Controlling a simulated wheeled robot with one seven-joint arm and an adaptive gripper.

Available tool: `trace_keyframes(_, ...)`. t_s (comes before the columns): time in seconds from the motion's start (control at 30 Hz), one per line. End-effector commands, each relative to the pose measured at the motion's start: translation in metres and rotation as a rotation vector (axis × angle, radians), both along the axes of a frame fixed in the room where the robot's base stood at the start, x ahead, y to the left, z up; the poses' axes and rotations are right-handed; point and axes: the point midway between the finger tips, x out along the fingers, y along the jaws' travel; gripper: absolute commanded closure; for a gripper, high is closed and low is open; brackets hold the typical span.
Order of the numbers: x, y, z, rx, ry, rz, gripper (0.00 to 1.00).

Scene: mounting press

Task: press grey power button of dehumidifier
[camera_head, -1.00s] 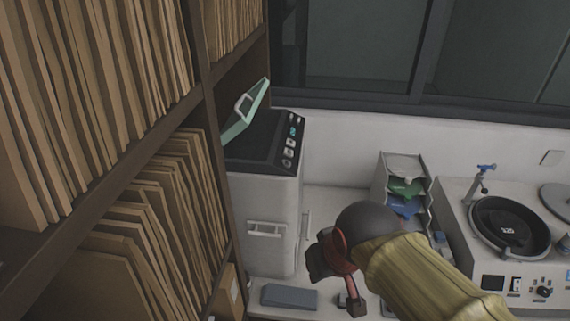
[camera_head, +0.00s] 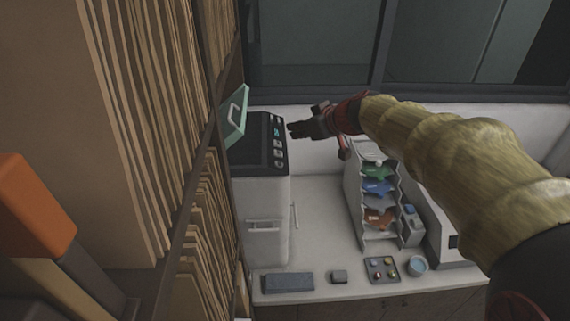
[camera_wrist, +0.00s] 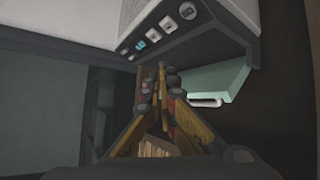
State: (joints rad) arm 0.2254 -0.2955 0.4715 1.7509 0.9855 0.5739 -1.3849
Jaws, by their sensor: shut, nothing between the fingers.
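The dehumidifier (camera_head: 262,190) is a white upright box with a dark top, standing on the counter beside the shelf. Its black control panel (camera_head: 279,140) carries several small buttons, some lit cyan; the panel also shows in the wrist view (camera_wrist: 165,33). Which button is the grey power one is too small to tell in the head view. In the wrist view a round light grey button (camera_wrist: 188,13) sits at the panel's right end. My gripper (camera_head: 292,130) is shut and empty, just right of the panel's upper part. The wrist view shows its fingers (camera_wrist: 158,75) close below the panel.
A shelf full of brown folders (camera_head: 200,240) walls off the left side. A green lid with a handle (camera_head: 236,116) stands tilted at the dehumidifier's left. A tiered rack (camera_head: 358,205) stands to the right, with bare counter between.

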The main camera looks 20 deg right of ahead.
Motion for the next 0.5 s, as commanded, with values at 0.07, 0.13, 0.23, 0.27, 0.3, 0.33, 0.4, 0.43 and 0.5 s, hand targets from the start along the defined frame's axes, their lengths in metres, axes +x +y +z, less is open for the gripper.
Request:
trace_keyframes(0.07, 0.0013, -0.0014, 0.0001, -0.042, -0.021, 0.025, 1.0)
trace_keyframes(0.13, 0.0017, -0.0022, 0.0004, -0.074, -0.034, 0.044, 1.0)
trace_keyframes(0.23, 0.0016, -0.0023, 0.0006, -0.099, -0.042, 0.061, 1.0)
trace_keyframes(0.27, 0.0016, -0.0023, 0.0006, -0.103, -0.043, 0.064, 1.0)
trace_keyframes(0.3, 0.0014, -0.0023, 0.0006, -0.106, -0.044, 0.066, 1.0)
trace_keyframes(0.33, 0.0014, -0.0023, 0.0006, -0.107, -0.045, 0.067, 1.0)
trace_keyframes(0.4, 0.0013, -0.0022, 0.0005, -0.106, -0.044, 0.068, 1.0)
trace_keyframes(0.43, 0.0013, -0.0022, 0.0005, -0.106, -0.044, 0.068, 1.0)
trace_keyframes(0.5, 0.0013, -0.0021, 0.0004, -0.105, -0.044, 0.067, 1.0)
